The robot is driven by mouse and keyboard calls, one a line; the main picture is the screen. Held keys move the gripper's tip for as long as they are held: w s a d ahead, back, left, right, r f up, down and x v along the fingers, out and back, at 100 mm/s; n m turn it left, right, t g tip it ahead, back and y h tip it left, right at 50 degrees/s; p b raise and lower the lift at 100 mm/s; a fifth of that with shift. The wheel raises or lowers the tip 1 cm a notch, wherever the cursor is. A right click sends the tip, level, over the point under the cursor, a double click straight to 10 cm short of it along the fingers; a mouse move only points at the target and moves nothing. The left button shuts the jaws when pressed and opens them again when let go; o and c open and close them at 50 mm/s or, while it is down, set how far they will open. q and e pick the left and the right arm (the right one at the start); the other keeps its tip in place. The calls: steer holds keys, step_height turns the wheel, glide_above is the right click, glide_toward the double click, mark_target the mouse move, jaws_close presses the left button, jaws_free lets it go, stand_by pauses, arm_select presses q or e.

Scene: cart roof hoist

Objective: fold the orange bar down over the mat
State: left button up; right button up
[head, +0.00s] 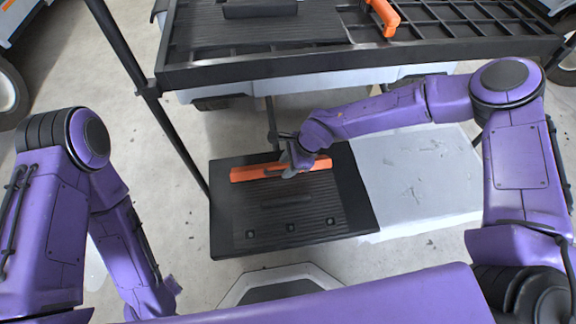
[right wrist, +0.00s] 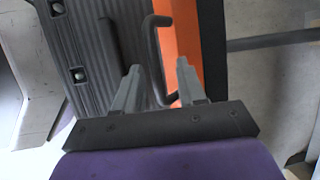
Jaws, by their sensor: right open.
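The orange bar (head: 240,174) lies along the back of the black ribbed mat (head: 300,215); I cannot tell its exact tilt. My right gripper (head: 292,166) is at the bar's middle and hides part of it. In the right wrist view, the orange bar (right wrist: 179,45) runs beside the mat (right wrist: 80,45). A dark bent handle (right wrist: 154,55) stands out at the bar. The open right gripper (right wrist: 157,82) has its fingers on either side of this handle, not closed on it. My left arm hangs at the lower left; its gripper does not show.
A black slotted rack (head: 360,65) with an orange handle (head: 383,15) stands above and behind the mat. A black post (head: 165,115) rises at the mat's left. A pale, scuffed panel (head: 410,180) adjoins it on the right. The floor left of the mat is clear.

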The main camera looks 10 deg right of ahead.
steer(key=shift+c, duration=0.3)
jaws_close()
arm_select(q)
steer(key=shift+f, duration=0.1)
